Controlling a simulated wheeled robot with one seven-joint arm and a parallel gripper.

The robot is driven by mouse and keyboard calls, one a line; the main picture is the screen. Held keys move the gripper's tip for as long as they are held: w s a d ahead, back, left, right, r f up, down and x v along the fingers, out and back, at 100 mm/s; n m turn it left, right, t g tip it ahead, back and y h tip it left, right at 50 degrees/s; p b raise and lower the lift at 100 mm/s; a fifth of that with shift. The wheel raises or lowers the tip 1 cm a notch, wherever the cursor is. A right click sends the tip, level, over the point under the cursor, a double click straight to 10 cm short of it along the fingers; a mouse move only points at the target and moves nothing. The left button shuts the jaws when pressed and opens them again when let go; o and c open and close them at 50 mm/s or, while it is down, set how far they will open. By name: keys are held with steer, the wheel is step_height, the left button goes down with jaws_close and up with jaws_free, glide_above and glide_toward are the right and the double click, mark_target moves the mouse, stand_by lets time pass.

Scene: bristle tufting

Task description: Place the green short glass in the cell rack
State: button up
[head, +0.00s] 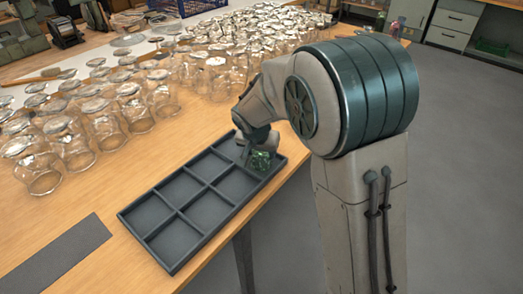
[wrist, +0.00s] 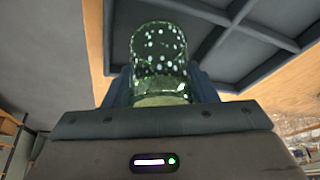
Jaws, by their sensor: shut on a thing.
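The green short glass (wrist: 159,62) is between the fingers of my gripper (wrist: 158,92) in the wrist view. Its sides are speckled with light spots. In the head view the green glass (head: 261,160) shows at the far right end of the dark cell rack (head: 179,262), low over or inside the last cell there. I cannot tell whether it touches the rack floor. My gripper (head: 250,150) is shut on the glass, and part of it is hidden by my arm. The rack's other visible cells are empty. The rack also shows behind the glass in the wrist view (wrist: 262,34).
Many upturned clear glasses (head: 135,108) crowd the back and left of the wooden table (head: 110,195). A dark grey mat (head: 55,262) lies at the front left. The rack lies along the table's front edge, with grey floor beyond.

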steer(key=shift+f, duration=0.15)
steer(key=o, duration=1)
steer(key=shift+c, duration=0.2)
steer(key=shift+r, duration=0.25)
steer(key=v, duration=1.2)
steer(key=s+d+f+n+g, duration=0.1)
steer(key=s+d, duration=0.7)
steer(key=s, duration=0.2)
steer(key=s+d+f+n+g+y, duration=0.1)
steer(key=s+d+n, duration=0.1)
steer(key=s+d, duration=0.6)
steer(key=s, duration=0.3)
steer(key=shift+d+p, duration=0.35)
steer(key=shift+w, duration=0.1)
